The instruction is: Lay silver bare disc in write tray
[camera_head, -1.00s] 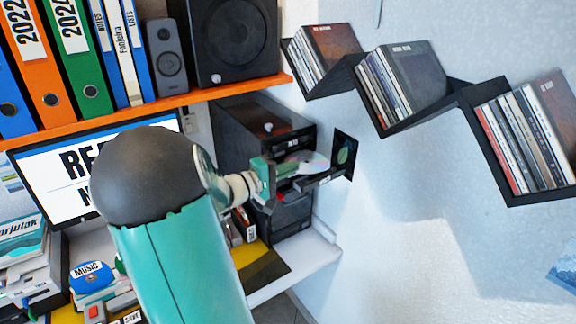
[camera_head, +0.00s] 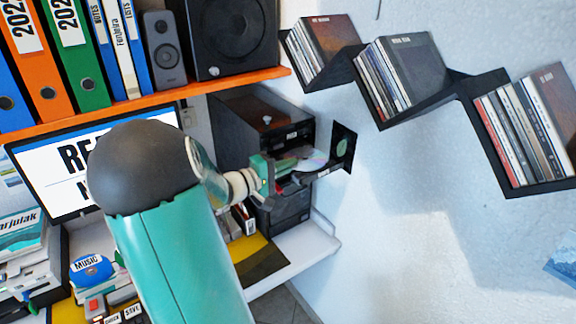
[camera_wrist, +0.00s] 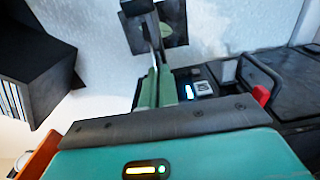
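The silver bare disc (camera_head: 308,159) shows at the tips of my gripper (camera_head: 284,172), over the dark write tray (camera_head: 318,176) that sticks out of the black computer tower (camera_head: 245,120). In the wrist view my gripper's green fingers (camera_wrist: 158,85) are close together, with a thin edge-on strip between them that looks like the disc. The grip seems shut on the disc. I cannot tell whether the disc touches the tray, as the fingers hide its near edge.
A black square panel with a green round mark (camera_head: 343,148) stands just right of the tray, near the wall. Black zigzag shelves (camera_head: 455,85) hold disc cases on the right. An orange shelf (camera_head: 135,105) lies above the monitor (camera_head: 60,165). The white desk (camera_head: 300,250) has clutter at left.

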